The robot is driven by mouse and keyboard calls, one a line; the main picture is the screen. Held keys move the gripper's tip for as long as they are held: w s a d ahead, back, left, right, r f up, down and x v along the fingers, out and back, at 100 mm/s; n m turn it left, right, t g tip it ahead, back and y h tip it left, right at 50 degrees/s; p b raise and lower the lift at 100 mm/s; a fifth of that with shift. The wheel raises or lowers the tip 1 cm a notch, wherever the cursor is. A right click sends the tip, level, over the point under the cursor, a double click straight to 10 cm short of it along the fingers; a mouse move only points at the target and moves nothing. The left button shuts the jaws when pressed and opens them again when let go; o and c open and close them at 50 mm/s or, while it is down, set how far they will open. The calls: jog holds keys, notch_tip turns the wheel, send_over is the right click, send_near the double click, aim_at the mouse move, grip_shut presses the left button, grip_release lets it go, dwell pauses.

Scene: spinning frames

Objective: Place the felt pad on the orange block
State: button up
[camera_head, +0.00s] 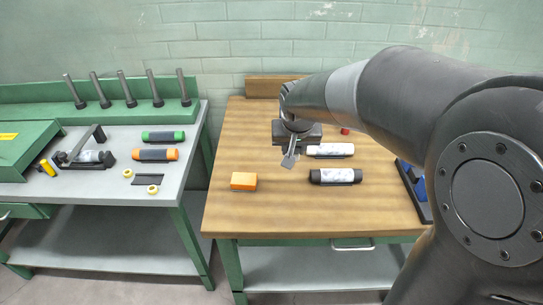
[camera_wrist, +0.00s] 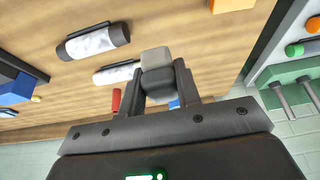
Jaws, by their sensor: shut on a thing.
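The orange block (camera_head: 243,181) lies on the wooden table, left of and nearer than my gripper (camera_head: 292,150). In the wrist view its edge shows at the top (camera_wrist: 232,4). My gripper (camera_wrist: 158,88) is shut on a small grey piece (camera_wrist: 155,58), which looks like the felt pad. The piece has a light grey part and a darker part between the fingers. In the head view the grey piece (camera_head: 290,160) hangs tilted below the gripper, above the table and apart from the orange block. Its far side is hidden.
A white roll (camera_head: 330,150) and a black-and-white roll (camera_head: 335,176) lie right of my gripper. A dark tray with blue things (camera_head: 413,187) is at the right edge. Bare wood surrounds the orange block. A grey bench (camera_head: 100,185) with tools stands left, across a gap.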

jog(key=shift+d+r, duration=0.15)
jog(key=shift+d, duration=0.05)
jog(key=shift+a+n+y, duration=0.3)
jog(key=shift+a+n, duration=0.05)
jog(key=shift+n, duration=0.55)
jog(key=a+n+y, duration=0.1)
jog(key=a+n, duration=0.1)
send_over(243, 176)
jog(key=s, duration=0.2)
jog(key=shift+n, duration=0.4)
jog(key=f, duration=0.6)
jog(key=shift+w+d+f, duration=0.25)
jog(key=shift+f, duration=2.1)
jog(key=shift+f, duration=0.1)
jog(key=o, duration=1)
